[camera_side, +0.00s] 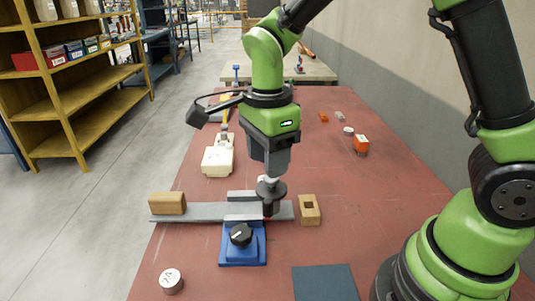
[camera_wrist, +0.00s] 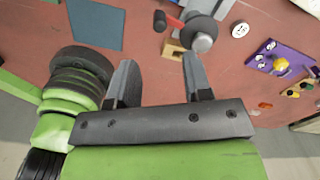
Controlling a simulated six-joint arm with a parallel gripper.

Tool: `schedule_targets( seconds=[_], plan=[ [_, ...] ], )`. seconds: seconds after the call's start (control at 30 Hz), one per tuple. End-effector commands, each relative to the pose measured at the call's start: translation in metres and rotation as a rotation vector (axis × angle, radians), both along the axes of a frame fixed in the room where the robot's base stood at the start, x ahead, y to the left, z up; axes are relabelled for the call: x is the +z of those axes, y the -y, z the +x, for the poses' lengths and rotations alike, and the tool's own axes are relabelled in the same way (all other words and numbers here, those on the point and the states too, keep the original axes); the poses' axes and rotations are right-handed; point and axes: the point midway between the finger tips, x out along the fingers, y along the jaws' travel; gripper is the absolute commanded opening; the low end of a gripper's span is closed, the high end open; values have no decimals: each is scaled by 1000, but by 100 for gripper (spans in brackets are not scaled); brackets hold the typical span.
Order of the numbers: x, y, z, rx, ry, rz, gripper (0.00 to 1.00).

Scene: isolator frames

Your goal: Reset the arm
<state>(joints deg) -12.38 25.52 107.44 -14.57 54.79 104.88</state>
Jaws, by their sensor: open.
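In the side view the blue device (camera_side: 242,256) with a black knob (camera_side: 240,234) stands in front of my gripper. Whether my fingers touch the round part is unclear.
A grey rail (camera_side: 210,211) crosses the red table (camera_side: 330,190) between wooden blocks (camera_side: 167,203) (camera_side: 309,210). A dark mat (camera_side: 325,282) and a white-topped disc (camera_side: 171,281) lie near the front. The right middle is mostly clear.

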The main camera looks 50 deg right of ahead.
Motion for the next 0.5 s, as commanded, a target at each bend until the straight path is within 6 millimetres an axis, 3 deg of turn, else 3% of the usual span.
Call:
schedule_targets(
  seconds=[0.13,0.23,0.37,0.5],
  plan=[
    [3,1,-1,16,7,4,46],
    [18,4,-6,93,44,19,46],
    [53,13,-25,311,148,39,46],
    [89,23,-56,619,292,18,46]
  ],
)
